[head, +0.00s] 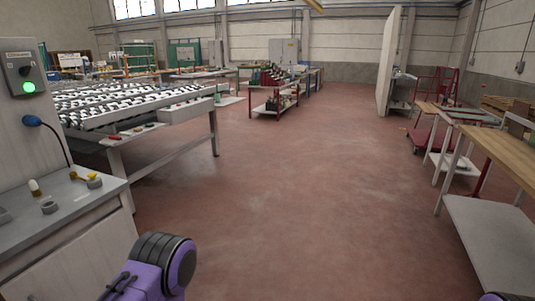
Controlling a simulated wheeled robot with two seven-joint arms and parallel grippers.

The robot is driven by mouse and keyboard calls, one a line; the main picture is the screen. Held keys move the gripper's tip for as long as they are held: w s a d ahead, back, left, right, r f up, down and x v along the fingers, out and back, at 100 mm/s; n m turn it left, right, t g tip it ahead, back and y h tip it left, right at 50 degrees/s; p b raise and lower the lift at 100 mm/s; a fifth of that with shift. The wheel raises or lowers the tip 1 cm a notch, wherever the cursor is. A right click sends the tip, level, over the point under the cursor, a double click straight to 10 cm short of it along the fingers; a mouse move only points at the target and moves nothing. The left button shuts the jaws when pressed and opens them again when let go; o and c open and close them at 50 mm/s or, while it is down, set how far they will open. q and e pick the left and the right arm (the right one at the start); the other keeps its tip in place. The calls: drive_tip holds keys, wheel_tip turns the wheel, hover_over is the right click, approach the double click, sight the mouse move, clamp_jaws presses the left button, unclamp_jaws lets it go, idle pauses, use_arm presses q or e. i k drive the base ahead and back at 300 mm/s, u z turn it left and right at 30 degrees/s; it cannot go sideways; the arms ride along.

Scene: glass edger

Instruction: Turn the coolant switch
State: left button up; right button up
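A grey control box (22,74) is mounted on the pale machine panel at the upper left. It carries a black rotary switch knob (25,71) above a lit green lamp (28,87). A sliver of my other arm shows at the bottom right corner. Neither gripper's fingers are visible.
A grey machine ledge (70,205) with a blue-headed flexible stalk (32,121) and small knobs lies below the box. A roller table (150,100) stands behind it. Workbenches (510,150) line the right. The red floor (300,200) between is clear.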

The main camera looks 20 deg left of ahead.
sight(25, 71)
drive_tip(key=u, duration=0.45)
drive_tip(key=i, duration=0.9)
drive_tip(key=u, duration=0.7)
